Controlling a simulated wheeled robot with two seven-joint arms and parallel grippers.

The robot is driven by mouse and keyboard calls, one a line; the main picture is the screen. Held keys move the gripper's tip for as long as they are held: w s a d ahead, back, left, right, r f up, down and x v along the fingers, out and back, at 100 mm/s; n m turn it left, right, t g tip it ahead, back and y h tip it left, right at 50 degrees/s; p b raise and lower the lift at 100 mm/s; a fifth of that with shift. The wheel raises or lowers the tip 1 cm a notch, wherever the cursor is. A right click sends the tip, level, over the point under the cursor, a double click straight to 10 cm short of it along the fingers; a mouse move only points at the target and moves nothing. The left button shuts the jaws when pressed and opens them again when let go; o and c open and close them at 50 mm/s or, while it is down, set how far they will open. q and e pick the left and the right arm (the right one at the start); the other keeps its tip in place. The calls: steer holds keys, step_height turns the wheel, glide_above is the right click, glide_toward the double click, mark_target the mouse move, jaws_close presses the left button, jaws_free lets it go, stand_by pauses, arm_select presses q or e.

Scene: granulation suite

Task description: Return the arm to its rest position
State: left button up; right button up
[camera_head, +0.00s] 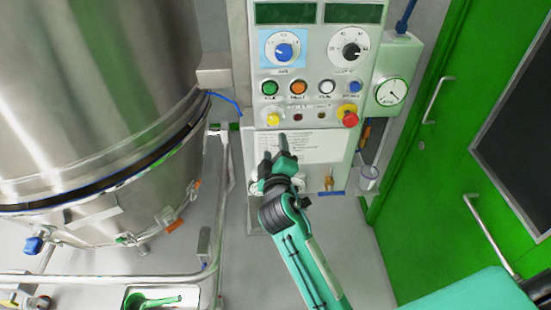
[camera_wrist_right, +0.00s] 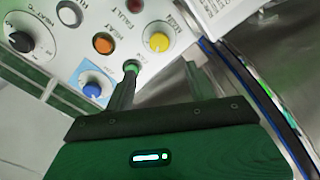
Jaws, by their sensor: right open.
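My right arm (camera_head: 304,255) reaches up from the bottom of the head view toward the control panel (camera_head: 313,75). My right gripper (camera_head: 276,149) is open and empty, in front of the panel's lower part, below the row of buttons. In the right wrist view, the gripper's two fingers (camera_wrist_right: 160,82) stand apart with nothing between them. The left fingertip overlaps the lower edge of the green button (camera_wrist_right: 131,67); I cannot tell whether it touches. My left gripper is not in view.
A large steel vessel (camera_head: 90,90) with a rail (camera_head: 110,279) fills the left. A green door (camera_head: 460,130) stands at right. The panel carries a blue knob (camera_head: 284,52), a black knob (camera_head: 351,51) and a red emergency button (camera_head: 349,119). Grey floor (camera_head: 350,260) is clear beside my arm.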

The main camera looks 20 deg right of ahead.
steer(key=shift+v, duration=0.8)
steer(key=s+a+f+g+y, duration=0.1)
steer(key=s+f+g+y, duration=0.15)
steer(key=f, duration=1.35)
steer(key=s+a+f+g+y, duration=0.1)
steer(key=s+f+g, duration=0.15)
steer(key=f, duration=1.45)
steer(key=s+d+f+m+g+y, duration=0.1)
steer(key=s+f+g, duration=0.2)
steer(key=s+f, duration=0.55)
steer(key=s+d+f+m+g, duration=0.15)
steer(key=s+f, duration=0.35)
steer(key=f, duration=0.7)
steer(key=s+d+f+m+g, duration=0.1)
steer(key=s+f, duration=0.4)
steer(key=s, duration=0.6)
steer(key=s+d+f+m+g, duration=0.1)
steer(key=s+d+f+g, duration=0.2)
steer(key=s, duration=0.8)
steer(key=s+d+f+m+g, duration=0.1)
steer(key=s+d+f+g, duration=0.2)
steer(key=s, duration=0.8)
step_height(320, 180, down, 4)
steer(key=shift+s+d+f+m, duration=0.15)
steer(key=shift+d+m, duration=0.2)
steer(key=shift+d, duration=0.75)
